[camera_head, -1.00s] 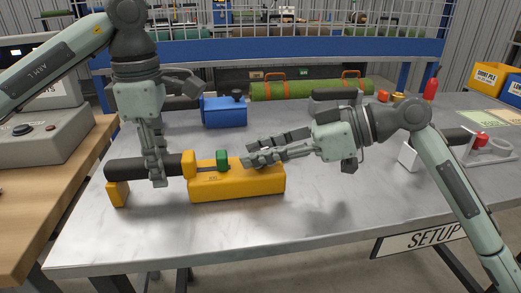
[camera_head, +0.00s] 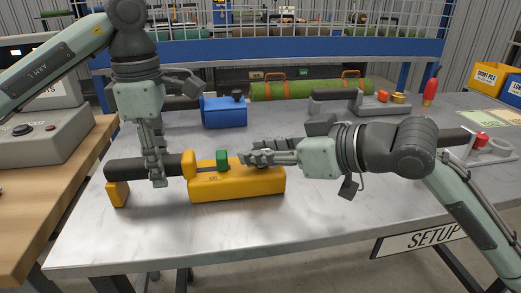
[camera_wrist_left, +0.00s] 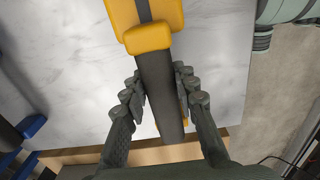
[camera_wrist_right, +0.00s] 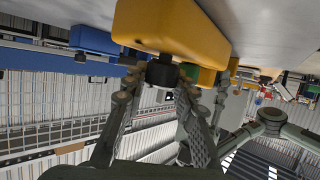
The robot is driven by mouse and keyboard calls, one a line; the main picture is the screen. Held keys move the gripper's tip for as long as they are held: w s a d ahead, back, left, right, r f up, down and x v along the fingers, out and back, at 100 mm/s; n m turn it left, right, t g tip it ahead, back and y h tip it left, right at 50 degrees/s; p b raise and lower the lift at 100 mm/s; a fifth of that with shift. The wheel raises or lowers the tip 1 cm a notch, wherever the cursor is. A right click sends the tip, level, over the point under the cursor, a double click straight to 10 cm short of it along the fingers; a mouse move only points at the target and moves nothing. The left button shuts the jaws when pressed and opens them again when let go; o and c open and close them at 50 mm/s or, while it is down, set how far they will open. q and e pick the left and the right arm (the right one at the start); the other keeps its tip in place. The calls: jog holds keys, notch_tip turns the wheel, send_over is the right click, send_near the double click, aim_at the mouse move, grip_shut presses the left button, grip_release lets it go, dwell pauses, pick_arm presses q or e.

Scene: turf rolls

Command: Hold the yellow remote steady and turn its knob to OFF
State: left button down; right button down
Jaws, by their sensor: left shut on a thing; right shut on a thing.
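The yellow remote (camera_head: 245,184) lies on the grey metal table, with its dark handle (camera_head: 125,168) to the left and a green part (camera_head: 222,159) on top. My left gripper (camera_head: 157,178) points down and is shut around the handle; the left wrist view shows a finger on each side of the handle (camera_wrist_left: 158,85). My right gripper (camera_head: 247,158) comes in level from the right at the top of the yellow body. In the right wrist view its fingers are shut on the black knob (camera_wrist_right: 162,72). In the head view the fingers hide the knob, and I cannot read its setting.
A blue remote (camera_head: 224,111) stands behind the yellow one. A grey one (camera_head: 368,103) is at the back right, near a red-tipped item (camera_head: 430,91). The table front (camera_head: 300,225) is clear.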

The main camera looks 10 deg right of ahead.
pick_arm(q)
jog(key=shift+f, duration=0.15)
pick_arm(e)
jog(key=shift+f, duration=0.15)
jog(key=c, duration=1.2)
grip_release()
notch_tip(320, 180, up, 10)
jog(key=shift+r, duration=0.1)
pick_arm(q)
jog(key=c, duration=1.2)
grip_release()
jog(key=shift+o, duration=0.4)
